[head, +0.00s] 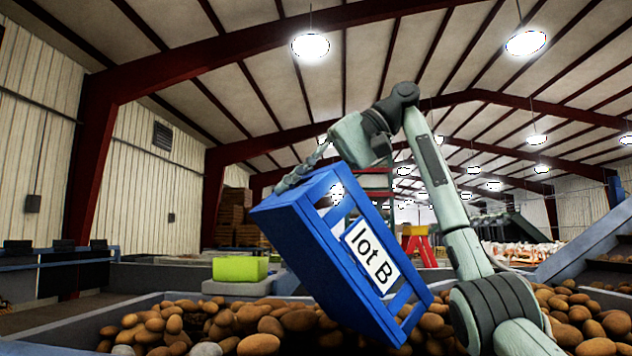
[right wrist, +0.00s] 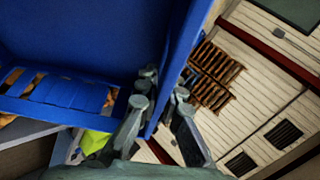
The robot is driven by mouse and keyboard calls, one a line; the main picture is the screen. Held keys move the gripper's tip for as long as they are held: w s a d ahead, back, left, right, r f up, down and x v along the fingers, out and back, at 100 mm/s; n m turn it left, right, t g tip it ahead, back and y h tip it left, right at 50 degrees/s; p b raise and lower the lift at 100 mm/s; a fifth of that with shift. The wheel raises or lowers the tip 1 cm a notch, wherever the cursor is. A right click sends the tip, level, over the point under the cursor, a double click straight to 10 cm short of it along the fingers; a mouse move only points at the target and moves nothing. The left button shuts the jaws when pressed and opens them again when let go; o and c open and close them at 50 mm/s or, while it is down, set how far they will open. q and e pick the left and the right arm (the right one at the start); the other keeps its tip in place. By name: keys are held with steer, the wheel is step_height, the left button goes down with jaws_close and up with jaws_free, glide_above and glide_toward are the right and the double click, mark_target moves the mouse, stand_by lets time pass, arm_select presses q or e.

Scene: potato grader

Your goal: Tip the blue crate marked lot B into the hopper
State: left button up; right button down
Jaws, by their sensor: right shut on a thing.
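The blue crate (head: 290,240) with the white "lot B" label (head: 371,257) hangs steeply tilted in the head view, its lower end over the potatoes in the grey hopper (head: 60,328). My right gripper (head: 292,182) is shut on the crate's upper edge. The right wrist view shows the fingers (right wrist: 162,100) on either side of the blue wall (right wrist: 178,70). Brown potatoes show through the crate's slots there; I cannot tell whether they lie inside the crate or beyond it. The lower end hides part of the hopper's pile. My left gripper is not in view.
Many potatoes (head: 258,343) lie in the hopper. A lime-green crate (head: 240,268) stands behind it at the left. A grey sloping conveyor (head: 590,240) rises at the right. A red and yellow stand (head: 418,243) is farther back. The air left of the blue crate is clear.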

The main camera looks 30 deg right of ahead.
steer(key=shift+a, duration=0.5)
steer(key=shift+f, duration=0.1)
steer(key=a+f+n+h, duration=0.1)
steer(key=a+f+h, duration=0.3)
steer(key=f, duration=0.5)
steer(key=a+f+n+h, duration=0.1)
steer(key=a+f+h, duration=0.4)
steer(key=a+f, duration=0.2)
steer(key=shift+s+f, duration=0.15)
steer(key=shift+f, duration=0.8)
